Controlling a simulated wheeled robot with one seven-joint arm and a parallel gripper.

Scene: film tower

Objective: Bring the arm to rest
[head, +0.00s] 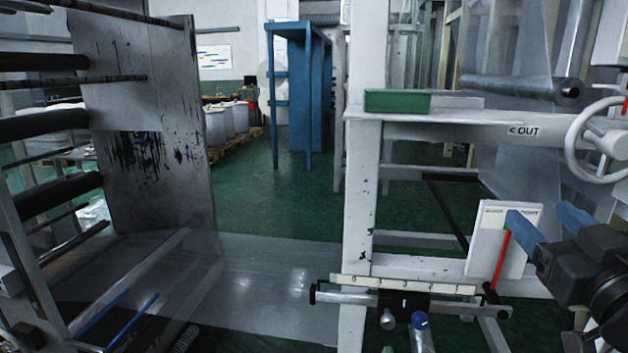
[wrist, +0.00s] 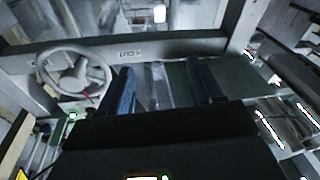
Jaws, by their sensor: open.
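My gripper (head: 545,225) is at the right of the head view, with two blue-tipped fingers spread apart and nothing seen between them. It is in front of the white frame, close to a white sign plate (head: 492,245) with a red stick (head: 501,258) at its edge. In the wrist view my gripper (wrist: 160,85) shows two dark fingers with a clear gap between them, facing the beam marked OUT. My arm runs out of the head view at the right edge.
A white handwheel (head: 580,140) is above my gripper; it also shows in the wrist view (wrist: 75,72). A beam (head: 460,130) carries a green block (head: 397,101). A ruled bar (head: 395,284) lies low in front. Rollers (head: 45,130) stand left. Green floor (head: 300,200) is open mid-picture.

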